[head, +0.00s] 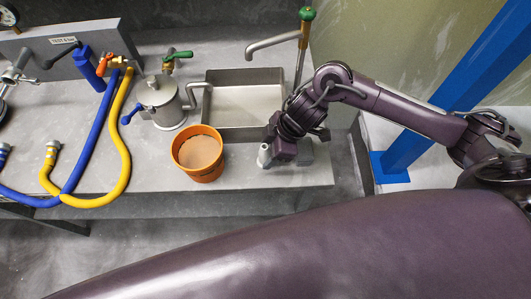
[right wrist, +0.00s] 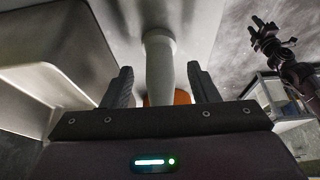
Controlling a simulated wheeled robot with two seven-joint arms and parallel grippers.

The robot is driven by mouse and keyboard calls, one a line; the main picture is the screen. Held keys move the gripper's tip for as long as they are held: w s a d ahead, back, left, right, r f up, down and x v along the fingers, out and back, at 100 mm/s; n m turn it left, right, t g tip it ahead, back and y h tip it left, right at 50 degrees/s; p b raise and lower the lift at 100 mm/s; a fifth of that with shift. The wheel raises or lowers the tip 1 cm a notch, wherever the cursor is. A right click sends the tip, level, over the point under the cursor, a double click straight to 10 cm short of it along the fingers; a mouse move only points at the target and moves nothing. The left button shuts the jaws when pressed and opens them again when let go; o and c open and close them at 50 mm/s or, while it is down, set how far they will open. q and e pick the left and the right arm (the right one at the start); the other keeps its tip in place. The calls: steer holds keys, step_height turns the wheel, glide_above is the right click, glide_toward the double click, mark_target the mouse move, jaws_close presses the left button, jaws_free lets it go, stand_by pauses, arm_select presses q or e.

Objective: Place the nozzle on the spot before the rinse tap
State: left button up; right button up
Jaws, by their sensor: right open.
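The nozzle (head: 264,155) is a small pale grey piece standing on the bench right of the orange pail. In the right wrist view the nozzle (right wrist: 160,75) is a pale cylinder between the two dark fingers, with visible gaps on both sides. My right gripper (head: 272,155) is open around it, partly hiding it in the head view. The rinse tap (head: 272,40) has a bent grey spout, a brass post and a green knob behind the sink. A slightly paler patch (head: 305,152) shows right of the gripper; I cannot tell if it is the spot. My left gripper (right wrist: 265,38) appears far off in the wrist view.
The orange pail (head: 198,170) stands close left of the gripper. The steel sink (head: 235,130) lies behind. A metal pot (head: 160,105) and the yellow hose (head: 126,150) and blue hose (head: 85,150) are farther left. A blue post (head: 420,110) stands right, beyond the bench edge.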

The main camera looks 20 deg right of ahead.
steer(key=b+v, duration=0.1)
steer(key=v, duration=0.8)
steer(key=shift+r, duration=0.2)
steer(key=shift+f, duration=0.1)
